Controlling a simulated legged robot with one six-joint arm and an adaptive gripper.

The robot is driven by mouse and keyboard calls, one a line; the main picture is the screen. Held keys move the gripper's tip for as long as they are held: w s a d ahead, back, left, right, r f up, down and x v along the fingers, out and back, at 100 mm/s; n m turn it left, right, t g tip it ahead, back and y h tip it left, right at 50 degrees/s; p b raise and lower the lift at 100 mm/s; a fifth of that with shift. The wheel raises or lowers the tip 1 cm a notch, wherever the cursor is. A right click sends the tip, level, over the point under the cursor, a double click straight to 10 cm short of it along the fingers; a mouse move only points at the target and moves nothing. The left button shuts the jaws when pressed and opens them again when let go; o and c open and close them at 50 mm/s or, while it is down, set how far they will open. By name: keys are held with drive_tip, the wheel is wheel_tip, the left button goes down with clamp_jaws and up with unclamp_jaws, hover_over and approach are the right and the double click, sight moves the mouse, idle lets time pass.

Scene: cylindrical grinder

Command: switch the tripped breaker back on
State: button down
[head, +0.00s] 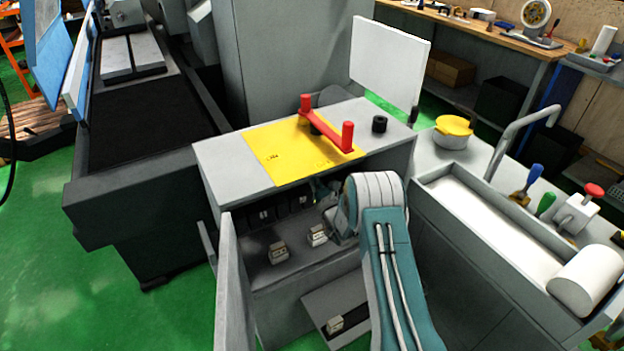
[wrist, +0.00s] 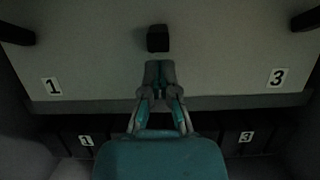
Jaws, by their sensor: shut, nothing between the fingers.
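In the wrist view, my gripper (wrist: 159,70) is shut and empty, its fingertips just below a black breaker lever (wrist: 157,38) in the middle of a grey panel (wrist: 215,60). I cannot tell whether they touch it. A left lever (wrist: 15,33) and a right lever (wrist: 305,20) show at the edges, above labels 1 (wrist: 51,88) and 3 (wrist: 277,78). The middle label is hidden behind my gripper. The middle lever looks slightly lower than its neighbours. In the head view, my arm reaches into the open cabinet (head: 262,318), and its wrist mostly hides my gripper.
The cabinet door (head: 230,285) stands open at the left. A yellow plate (head: 285,160) and a red handle (head: 328,128) sit on the cabinet top. Dark blocks labelled 1 (wrist: 86,141) and 3 (wrist: 246,137) lie below the panel. A sink counter (head: 500,225) stands at the right.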

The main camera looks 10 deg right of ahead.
drive_tip(key=shift+s+d+r+g, duration=0.1)
drive_tip(key=shift+s+r+g, duration=0.15)
drive_tip(key=shift+r+g, duration=0.4)
idle(0.9)
